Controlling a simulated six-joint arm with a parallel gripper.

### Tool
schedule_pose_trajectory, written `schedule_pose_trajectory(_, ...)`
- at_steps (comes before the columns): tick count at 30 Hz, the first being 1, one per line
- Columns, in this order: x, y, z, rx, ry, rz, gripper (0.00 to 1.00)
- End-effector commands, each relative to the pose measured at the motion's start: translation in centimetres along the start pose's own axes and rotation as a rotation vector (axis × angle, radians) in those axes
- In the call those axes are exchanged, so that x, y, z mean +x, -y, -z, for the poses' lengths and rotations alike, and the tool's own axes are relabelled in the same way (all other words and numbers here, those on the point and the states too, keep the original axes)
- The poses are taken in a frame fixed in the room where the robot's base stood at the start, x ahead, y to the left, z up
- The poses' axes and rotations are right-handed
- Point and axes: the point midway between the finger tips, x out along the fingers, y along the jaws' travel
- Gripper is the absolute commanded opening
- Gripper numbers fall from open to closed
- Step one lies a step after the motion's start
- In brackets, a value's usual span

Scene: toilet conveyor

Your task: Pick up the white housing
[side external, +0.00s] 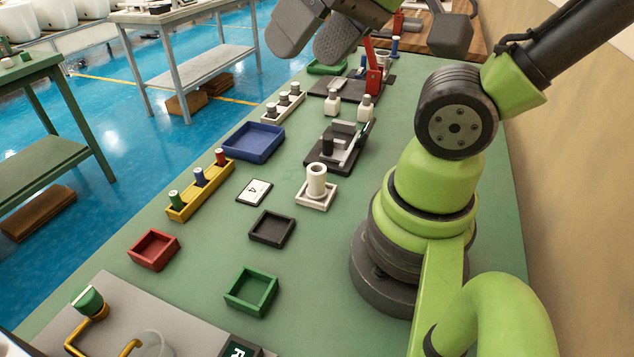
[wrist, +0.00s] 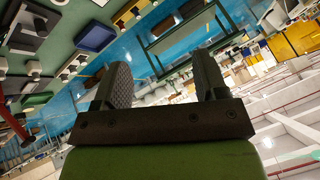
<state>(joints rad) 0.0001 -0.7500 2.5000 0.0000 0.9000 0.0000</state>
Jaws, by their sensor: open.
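A white upright cylinder with an open top, which looks like the white housing (side external: 317,180), stands on a white square base (side external: 309,201) in the middle of the green table in the side view. I cannot make it out for sure in the wrist view. My gripper (side external: 314,40) is raised over the far part of the table, well away from the white cylinder. Its two dark fingers are spread with nothing between them; they also show in the wrist view (wrist: 162,80), which looks out toward the room.
A black fixture (side external: 328,160) stands just behind the white cylinder, with white bottles (side external: 365,109) farther back. A blue tray (side external: 253,143), yellow rack (side external: 200,192), black tray (side external: 272,229), red tray (side external: 153,250) and green tray (side external: 251,291) surround it.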

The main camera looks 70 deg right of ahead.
Motion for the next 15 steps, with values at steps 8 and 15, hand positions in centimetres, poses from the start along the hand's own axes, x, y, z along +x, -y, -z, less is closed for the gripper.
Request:
schedule_pose_trajectory(8, 1.0, -0.7, 0.7, 0.005, 0.026, -0.045, 0.66)
schedule_pose_trajectory(15, 6.3, -5.2, 2.9, 0.023, 0.171, -0.236, 0.66)
